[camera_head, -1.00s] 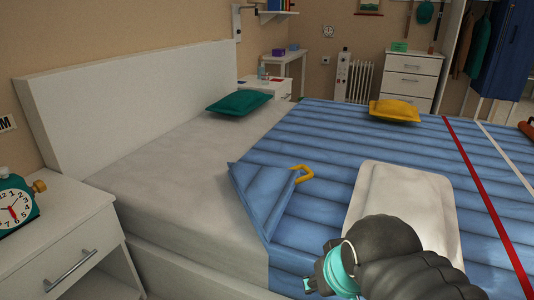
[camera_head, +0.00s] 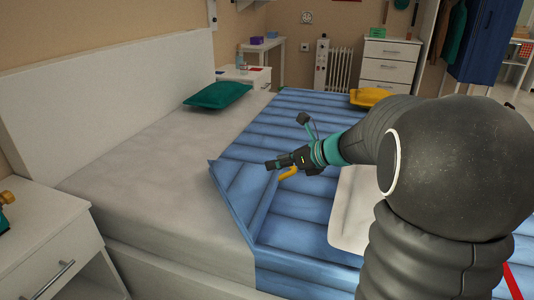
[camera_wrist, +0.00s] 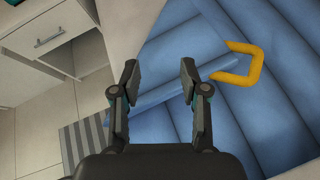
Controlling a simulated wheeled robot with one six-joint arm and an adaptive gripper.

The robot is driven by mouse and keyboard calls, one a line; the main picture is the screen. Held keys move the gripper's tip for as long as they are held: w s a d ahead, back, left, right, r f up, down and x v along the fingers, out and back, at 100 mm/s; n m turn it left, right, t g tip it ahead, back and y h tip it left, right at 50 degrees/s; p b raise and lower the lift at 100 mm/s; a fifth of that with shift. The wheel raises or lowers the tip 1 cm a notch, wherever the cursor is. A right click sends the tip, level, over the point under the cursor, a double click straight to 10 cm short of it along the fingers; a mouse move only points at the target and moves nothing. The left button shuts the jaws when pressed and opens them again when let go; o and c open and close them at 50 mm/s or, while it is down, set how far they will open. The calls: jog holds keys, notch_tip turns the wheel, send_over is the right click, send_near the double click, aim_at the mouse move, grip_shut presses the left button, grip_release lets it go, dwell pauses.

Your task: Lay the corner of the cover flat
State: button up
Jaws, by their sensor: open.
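The blue quilted cover (camera_head: 268,235) lies over the bed, and its near left corner (camera_head: 240,188) is folded back as a triangular flap. A yellow loop (camera_head: 287,174) sits at the flap's tip; the wrist view shows it whole (camera_wrist: 259,66). My gripper (camera_head: 268,164) is over the flap near the loop. In the wrist view my gripper (camera_wrist: 158,70) is open and empty, with its fingers apart above the cover. The loop lies to the right of the fingers, outside them. I cannot tell the height of the fingertips above the cloth.
A bare pale mattress (camera_head: 150,165) lies left of the cover, with a green pillow (camera_head: 218,95). A white nightstand (camera_head: 45,245) stands at the near left.

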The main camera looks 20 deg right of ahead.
jog(key=w+d+f+m+t+h, duration=0.15)
jog(key=w+d+m+t, duration=0.25)
jog(key=w+d+m, duration=0.55)
jog(key=shift+m+y, duration=0.25)
jog(key=shift+m, duration=0.2)
jog(key=f+b, duration=0.1)
jog(key=f, duration=0.1)
jog(key=s+d+f+b, duration=0.1)
jog(key=f+b, duration=0.1)
jog(key=f, duration=0.1)
jog(key=d+f+b, duration=0.1)
jog(key=f+b, duration=0.1)
jog(key=f, duration=0.1)
jog(key=shift+s+d+f, duration=0.2)
jog(key=shift+s+d, duration=0.05)
jog(key=b+x, duration=0.2)
jog(key=x, duration=0.4)
jog(key=shift+w+a, duration=0.35)
jog(key=shift+w, duration=0.3)
grip_shut()
